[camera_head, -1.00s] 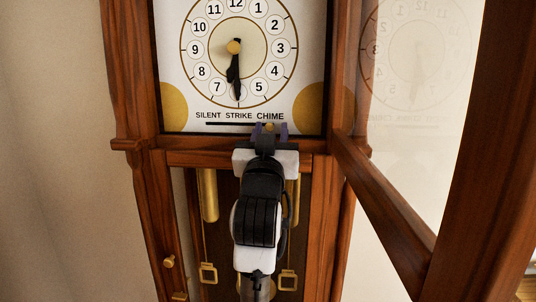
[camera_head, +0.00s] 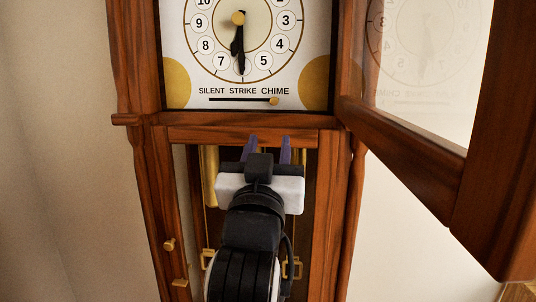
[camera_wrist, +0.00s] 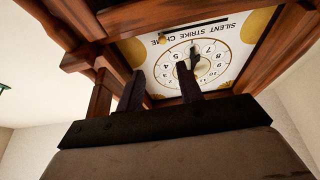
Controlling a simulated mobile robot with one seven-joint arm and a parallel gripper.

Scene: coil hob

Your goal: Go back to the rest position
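My gripper (camera_head: 268,143) is in front of the tall wooden clock, below the dial (camera_head: 240,35). Its two dark fingers point up and stand apart with nothing between them. In the wrist view the open fingers (camera_wrist: 161,70) reach toward the upside-down dial (camera_wrist: 208,68). A small brass slider knob (camera_head: 274,101) sits at the right end of the black slot, under the word CHIME. The knob also shows in the wrist view (camera_wrist: 162,41), clear of the fingers. My gripper hides part of the lower case.
The framed glass door (camera_head: 430,130) stands open on the right, beside the arm. Brass weights (camera_head: 210,175) hang in the lower case behind my gripper. Small brass knobs (camera_head: 169,245) are on the left post. Bare wall lies to the left.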

